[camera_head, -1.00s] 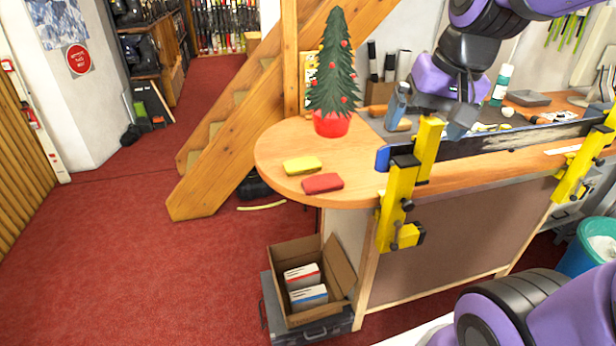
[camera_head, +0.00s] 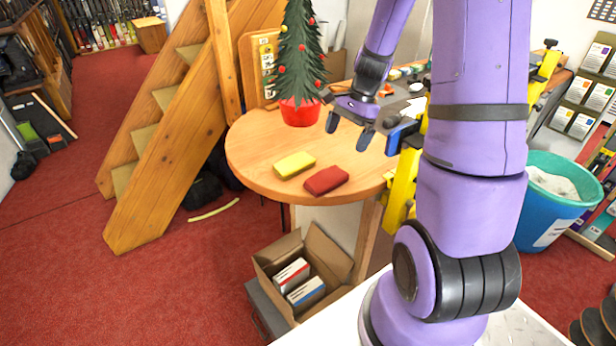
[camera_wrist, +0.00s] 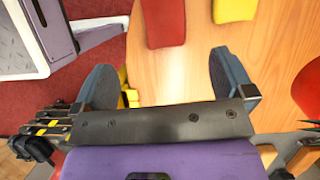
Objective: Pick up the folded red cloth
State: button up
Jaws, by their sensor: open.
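The folded red cloth (camera_head: 326,180) lies flat on the round end of the wooden bench (camera_head: 250,163), near its front edge. A folded yellow cloth (camera_head: 294,164) lies just to its left and behind it. My gripper (camera_head: 349,130) is open and empty, above the bench, to the right of and behind the red cloth. In the wrist view the red cloth (camera_wrist: 164,22) shows at the top, beyond the fingers (camera_wrist: 160,82) and apart from them. The yellow cloth (camera_wrist: 234,8) is partly cut off at the top edge there.
A small Christmas tree in a red pot (camera_head: 299,111) stands behind the cloths. A yellow clamp (camera_head: 402,185) is fixed at the bench edge on the right, partly behind my arm. An open cardboard box (camera_head: 330,252) stands below. The bench around the cloths is clear.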

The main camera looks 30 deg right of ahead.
aim_at(330, 175)
jog(key=shift+w+f+m, duration=0.3)
jog(key=shift+f, duration=0.4)
jog(key=x, duration=1)
jog(key=shift+a, duration=0.25)
jog(key=c, duration=1)
